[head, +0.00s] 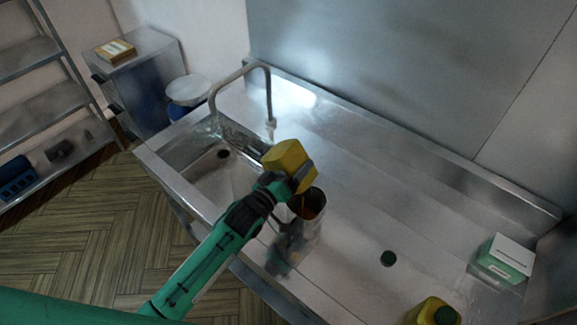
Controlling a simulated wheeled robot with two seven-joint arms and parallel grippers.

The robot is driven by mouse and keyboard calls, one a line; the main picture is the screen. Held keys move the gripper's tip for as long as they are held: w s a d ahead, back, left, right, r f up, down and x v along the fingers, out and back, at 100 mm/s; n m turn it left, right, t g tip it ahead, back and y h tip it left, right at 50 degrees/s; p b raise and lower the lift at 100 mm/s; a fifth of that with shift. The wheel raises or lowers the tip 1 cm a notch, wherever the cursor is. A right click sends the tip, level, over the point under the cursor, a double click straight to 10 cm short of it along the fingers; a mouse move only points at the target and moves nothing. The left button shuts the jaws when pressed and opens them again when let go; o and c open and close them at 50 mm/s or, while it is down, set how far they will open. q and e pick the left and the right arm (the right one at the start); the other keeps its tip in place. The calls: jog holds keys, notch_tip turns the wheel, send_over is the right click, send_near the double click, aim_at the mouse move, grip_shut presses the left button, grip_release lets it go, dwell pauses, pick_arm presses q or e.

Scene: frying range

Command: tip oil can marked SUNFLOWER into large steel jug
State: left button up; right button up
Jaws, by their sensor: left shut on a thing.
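A yellow oil can (285,157) is held in my left gripper (298,178), which is shut on it. The can is tilted above the mouth of the large steel jug (311,226), with its lower end close to the rim. No label can be read on it, so I cannot confirm the SUNFLOWER mark. The jug stands upright on the steel counter, to the right of the sink; an amber-brown tone shows inside its mouth. I cannot make out a clear stream of oil. My right gripper is not in view.
A second yellow can with a green cap (432,312) stands at the bottom edge. A green-and-white box (505,259) is at the right. The sink (215,165) and its tall tap (240,72) are behind left.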

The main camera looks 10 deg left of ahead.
pick_arm(q)
jog(key=shift+s+d+r+m, duration=0.25)
jog(key=shift+d+m, duration=0.2)
jog(key=shift+m, duration=0.25)
jog(key=shift+s+d+r+m, duration=0.25)
jog(key=shift+d+m, duration=0.15)
jog(key=shift+m, duration=0.3)
jog(key=shift+f, duration=0.1)
dwell(2.4)
dwell(0.4)
